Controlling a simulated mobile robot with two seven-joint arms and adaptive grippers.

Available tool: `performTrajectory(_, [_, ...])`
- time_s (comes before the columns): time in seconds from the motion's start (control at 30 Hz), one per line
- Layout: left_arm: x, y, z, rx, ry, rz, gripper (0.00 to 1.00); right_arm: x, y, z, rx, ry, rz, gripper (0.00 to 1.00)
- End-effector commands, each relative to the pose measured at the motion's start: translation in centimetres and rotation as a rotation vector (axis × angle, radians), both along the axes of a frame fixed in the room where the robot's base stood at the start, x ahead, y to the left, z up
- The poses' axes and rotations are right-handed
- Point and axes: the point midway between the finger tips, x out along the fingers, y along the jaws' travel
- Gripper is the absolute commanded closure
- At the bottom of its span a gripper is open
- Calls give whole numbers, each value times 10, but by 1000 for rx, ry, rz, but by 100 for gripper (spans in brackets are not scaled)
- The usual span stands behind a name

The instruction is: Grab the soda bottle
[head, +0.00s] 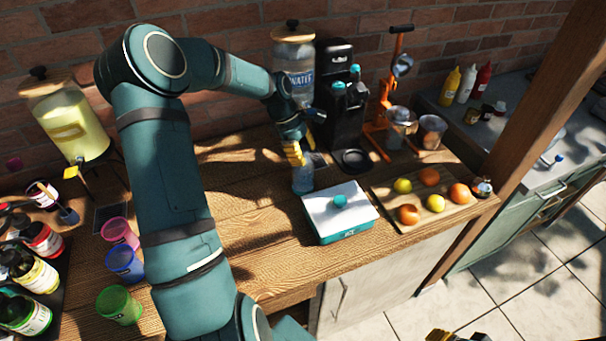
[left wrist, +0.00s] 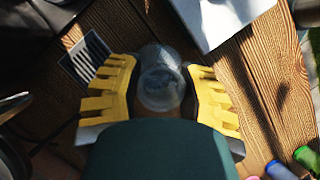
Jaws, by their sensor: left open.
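A clear, bluish vessel, apparently the soda bottle (head: 302,179), stands on the wooden counter below the water dispenser. In the left wrist view the clear vessel (left wrist: 160,80) lies between the yellow fingers. Its lower part is hidden by my wrist, and I cannot tell whether a finger touches it. My left gripper (head: 295,153) is open and reaches down around the vessel's top; it also shows in the left wrist view (left wrist: 163,95). A little of my right gripper (head: 458,336) shows at the bottom edge of the head view, over the floor tiles.
A white and teal ice box (head: 340,224) stands close in front on the right. A black machine (head: 342,95) and an orange press (head: 385,110) stand behind. A board with fruit (head: 410,215) lies to the right. Coloured cups (head: 125,263) and several bottles (head: 30,272) are at left.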

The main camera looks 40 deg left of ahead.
Motion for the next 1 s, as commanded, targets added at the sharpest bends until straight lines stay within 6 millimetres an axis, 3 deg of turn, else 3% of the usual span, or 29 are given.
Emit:
performTrajectory(0.03, [0,0,0,0,0,0,91,0,0,0,0,0,0,53])
performTrajectory(0.07, [0,0,0,1,0,0,100,0,0,0,0,0,0,53])
performTrajectory(0.67, [-1,1,1,2,1,0,100,0,0,0,0,0,0,53])
performTrajectory(1.0, [0,1,20,3,-2,0,100,0,0,0,0,0,0,53])
